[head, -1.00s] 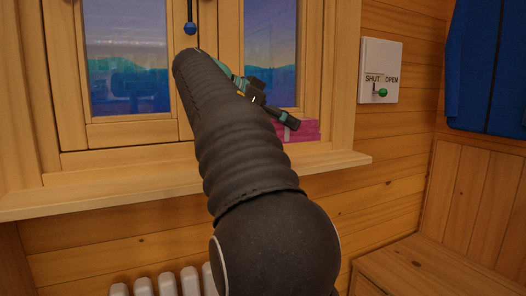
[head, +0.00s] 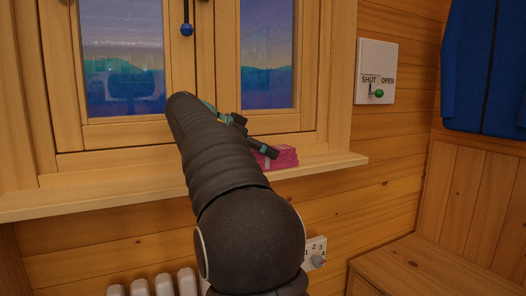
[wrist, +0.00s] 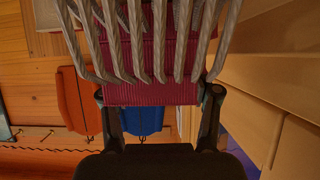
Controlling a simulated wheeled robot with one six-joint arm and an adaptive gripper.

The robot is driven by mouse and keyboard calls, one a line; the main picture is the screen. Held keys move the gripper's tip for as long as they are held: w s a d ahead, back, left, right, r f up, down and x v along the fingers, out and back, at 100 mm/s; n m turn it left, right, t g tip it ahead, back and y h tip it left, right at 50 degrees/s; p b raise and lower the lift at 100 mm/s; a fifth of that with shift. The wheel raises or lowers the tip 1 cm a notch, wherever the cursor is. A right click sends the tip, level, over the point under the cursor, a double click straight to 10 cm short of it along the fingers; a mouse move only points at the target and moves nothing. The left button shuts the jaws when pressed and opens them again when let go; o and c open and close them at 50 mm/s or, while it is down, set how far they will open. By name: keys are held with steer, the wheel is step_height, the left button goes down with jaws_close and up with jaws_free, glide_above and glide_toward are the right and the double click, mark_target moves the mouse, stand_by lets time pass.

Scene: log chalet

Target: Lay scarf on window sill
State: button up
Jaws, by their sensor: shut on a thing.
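The scarf (head: 282,158) is a folded crimson-pink bundle at the right part of the wooden window sill (head: 335,161). It is low over the sill; I cannot tell whether it touches. My gripper (head: 258,146) is mostly behind my dark arm, which hides part of the scarf. In the wrist view the scarf (wrist: 150,92) spans between the two dark fingers of my gripper (wrist: 160,102), which are shut on it. Pale twisted strands, seemingly its fringe, cross the top of that view.
The window (head: 267,60) stands behind the sill, with a blue-knobbed handle (head: 187,29). A SHUT/OPEN switch plate (head: 375,72) is on the wall at right. A white radiator (head: 164,284) is below. A wooden bench (head: 430,265) is at right. The sill's left part looks bare.

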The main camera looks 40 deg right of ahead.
steer(key=shift+f, duration=0.1)
steer(key=o, duration=1.1)
steer(key=shift+w+a+r, duration=0.1)
steer(key=shift+a+r, duration=0.15)
steer(key=p+v, duration=0.1)
steer(key=v, duration=1)
steer(key=shift+a, duration=0.25)
